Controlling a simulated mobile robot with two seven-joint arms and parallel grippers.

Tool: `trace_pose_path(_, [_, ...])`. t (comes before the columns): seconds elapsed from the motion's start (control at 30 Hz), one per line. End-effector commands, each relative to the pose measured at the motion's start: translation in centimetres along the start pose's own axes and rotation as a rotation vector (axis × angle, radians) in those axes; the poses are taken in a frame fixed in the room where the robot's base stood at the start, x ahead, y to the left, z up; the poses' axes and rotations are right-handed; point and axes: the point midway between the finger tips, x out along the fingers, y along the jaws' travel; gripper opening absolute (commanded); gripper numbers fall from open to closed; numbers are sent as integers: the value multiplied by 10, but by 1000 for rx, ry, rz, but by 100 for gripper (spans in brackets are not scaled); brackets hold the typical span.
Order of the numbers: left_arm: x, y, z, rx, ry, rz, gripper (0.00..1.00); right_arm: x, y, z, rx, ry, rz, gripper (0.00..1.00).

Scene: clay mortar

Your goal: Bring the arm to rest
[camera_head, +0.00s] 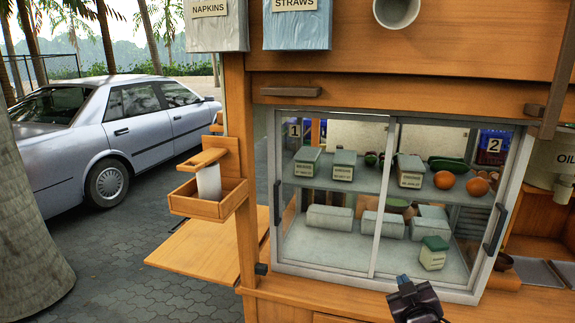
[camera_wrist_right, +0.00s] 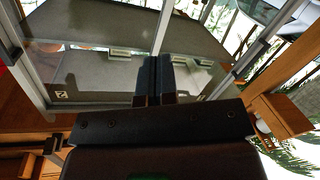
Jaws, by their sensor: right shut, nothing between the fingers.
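My right gripper (camera_head: 405,284) is at the lower right of the head view, in front of the lower frame of a glass display case (camera_head: 370,277). In the right wrist view the gripper's two dark fingers (camera_wrist_right: 153,78) are together with nothing between them. The case's glass is close behind them in that view, and I cannot tell whether they touch it. My left gripper is in neither view.
The sliding glass panes have dark handles (camera_head: 494,229). Boxes, oranges (camera_head: 444,180) and a green-lidded container (camera_head: 433,253) are inside the case. A folding wooden shelf (camera_head: 212,252) sticks out at left. A car (camera_head: 140,130) stands beyond open paving.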

Motion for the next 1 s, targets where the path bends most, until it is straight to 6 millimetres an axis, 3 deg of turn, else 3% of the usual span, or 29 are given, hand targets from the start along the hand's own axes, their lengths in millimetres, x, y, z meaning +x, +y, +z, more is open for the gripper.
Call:
trace_pose_path(0.03, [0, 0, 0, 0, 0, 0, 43, -17, -8, 18, 50, -7, -32, 0])
trace_pose_path(0.3, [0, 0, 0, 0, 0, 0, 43, -106, -44, 100, 278, -93, -153, 0])
trace_pose_path(0.6, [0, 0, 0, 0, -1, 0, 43, -213, -67, 192, 334, -314, -195, 0])
trace_pose_path(0.8, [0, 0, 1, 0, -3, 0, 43, -250, -69, 222, 332, -398, -196, 0])
trace_pose_path(1.0, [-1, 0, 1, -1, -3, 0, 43, -254, -69, 225, 332, -407, -195, 0])
